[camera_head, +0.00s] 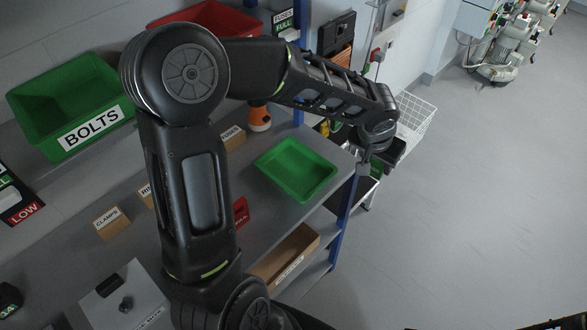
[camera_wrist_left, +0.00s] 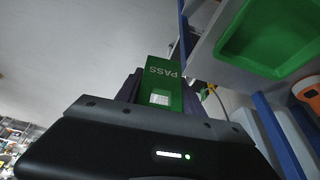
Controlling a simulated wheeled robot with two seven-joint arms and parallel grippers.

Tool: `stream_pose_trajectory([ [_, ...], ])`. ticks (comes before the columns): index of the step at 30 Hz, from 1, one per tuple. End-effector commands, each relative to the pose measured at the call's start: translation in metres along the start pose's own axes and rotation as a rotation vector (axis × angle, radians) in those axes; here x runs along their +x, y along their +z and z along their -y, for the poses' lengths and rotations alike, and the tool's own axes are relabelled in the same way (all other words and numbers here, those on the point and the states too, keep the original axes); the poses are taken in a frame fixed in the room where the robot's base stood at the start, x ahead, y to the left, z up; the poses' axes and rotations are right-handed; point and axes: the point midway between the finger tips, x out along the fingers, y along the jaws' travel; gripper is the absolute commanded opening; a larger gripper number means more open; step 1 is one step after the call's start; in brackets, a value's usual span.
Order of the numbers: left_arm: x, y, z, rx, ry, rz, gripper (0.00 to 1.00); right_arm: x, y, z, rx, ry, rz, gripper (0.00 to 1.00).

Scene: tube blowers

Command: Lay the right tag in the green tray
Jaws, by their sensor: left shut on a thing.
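The green tray (camera_head: 296,170) lies on the grey shelf top near its right end and looks empty. It also shows at the upper right of the left wrist view (camera_wrist_left: 236,42). My left gripper (camera_head: 374,170) is beyond the shelf's right edge, to the right of the tray. In the left wrist view my left gripper (camera_wrist_left: 158,92) is shut on a green tag (camera_wrist_left: 163,72) marked PASS. In the head view the tag is mostly hidden by the gripper. A red tag (camera_head: 241,212) lies on the shelf, partly behind my left arm. My right gripper is not in view.
A green BOLTS bin (camera_head: 72,98) and a red bin (camera_head: 235,18) stand at the back. An orange and white bottle (camera_head: 260,117) stands behind the tray. A blue post (camera_head: 346,200) is at the shelf's right end. A white wire basket (camera_head: 415,118) is beyond my gripper.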

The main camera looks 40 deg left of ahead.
Motion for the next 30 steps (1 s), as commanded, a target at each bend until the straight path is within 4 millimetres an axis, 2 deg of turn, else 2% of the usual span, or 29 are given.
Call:
stream_pose_trajectory([
  [4, -0.001, 0.001, 0.009, -0.026, -0.013, 0.001, 0.07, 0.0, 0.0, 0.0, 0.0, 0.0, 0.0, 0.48],
  [7, -0.005, 0.003, 0.033, -0.096, -0.047, 0.003, 0.07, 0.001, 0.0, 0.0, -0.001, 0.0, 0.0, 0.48],
  [11, -0.016, 0.011, 0.084, -0.254, -0.119, 0.005, 0.07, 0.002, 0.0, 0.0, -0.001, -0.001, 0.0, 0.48],
  [15, -0.033, 0.028, 0.142, -0.456, -0.2, 0.004, 0.07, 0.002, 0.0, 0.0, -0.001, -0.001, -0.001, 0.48],
  [18, -0.044, 0.04, 0.172, -0.57, -0.242, 0.001, 0.07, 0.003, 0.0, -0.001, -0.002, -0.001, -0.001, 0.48],
  [22, -0.051, 0.048, 0.19, -0.643, -0.266, -0.001, 0.07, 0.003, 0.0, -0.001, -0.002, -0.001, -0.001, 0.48],
  [30, -0.051, 0.049, 0.191, -0.649, -0.268, 0.0, 0.07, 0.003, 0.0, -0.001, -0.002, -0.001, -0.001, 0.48],
])
